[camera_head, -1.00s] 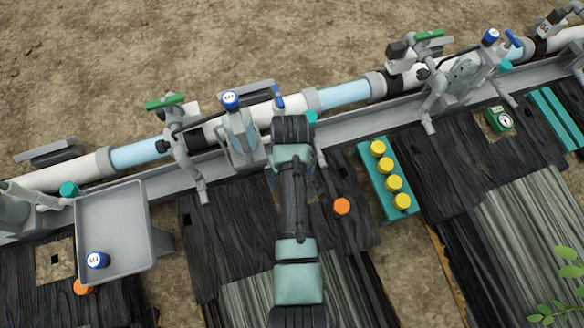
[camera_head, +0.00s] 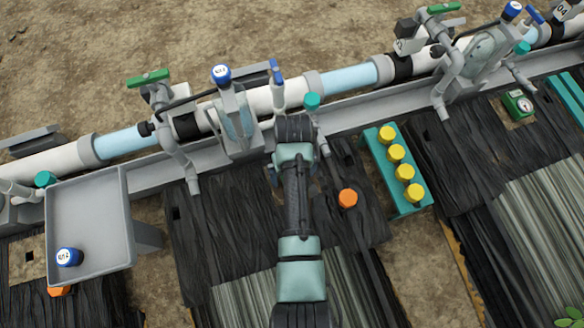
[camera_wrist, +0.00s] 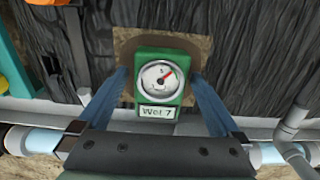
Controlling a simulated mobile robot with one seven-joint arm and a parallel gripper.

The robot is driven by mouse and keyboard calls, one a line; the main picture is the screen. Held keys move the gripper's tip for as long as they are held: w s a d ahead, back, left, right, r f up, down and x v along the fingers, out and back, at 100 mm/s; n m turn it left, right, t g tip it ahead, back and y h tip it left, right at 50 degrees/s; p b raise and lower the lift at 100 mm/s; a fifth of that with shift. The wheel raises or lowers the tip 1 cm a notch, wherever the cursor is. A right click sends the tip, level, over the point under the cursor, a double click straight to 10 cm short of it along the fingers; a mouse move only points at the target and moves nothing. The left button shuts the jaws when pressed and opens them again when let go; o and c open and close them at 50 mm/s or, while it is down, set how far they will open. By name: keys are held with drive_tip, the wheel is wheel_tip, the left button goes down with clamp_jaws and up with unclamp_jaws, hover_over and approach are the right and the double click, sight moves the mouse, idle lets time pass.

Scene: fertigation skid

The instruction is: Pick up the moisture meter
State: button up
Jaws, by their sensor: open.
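In the head view my arm hides this meter and the fingertips. A similar green meter with a dial (camera_head: 517,104) lies at the far right of the head view, away from my arm.
A pipe (camera_head: 345,78) with valves and risers runs behind my arm. A teal rack (camera_head: 377,150) with several yellow caps and an orange cap (camera_head: 347,198) are to its right. A grey tray (camera_head: 92,215) with a blue-topped item (camera_head: 69,257) is at left.

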drive_tip(key=c, duration=1.4)
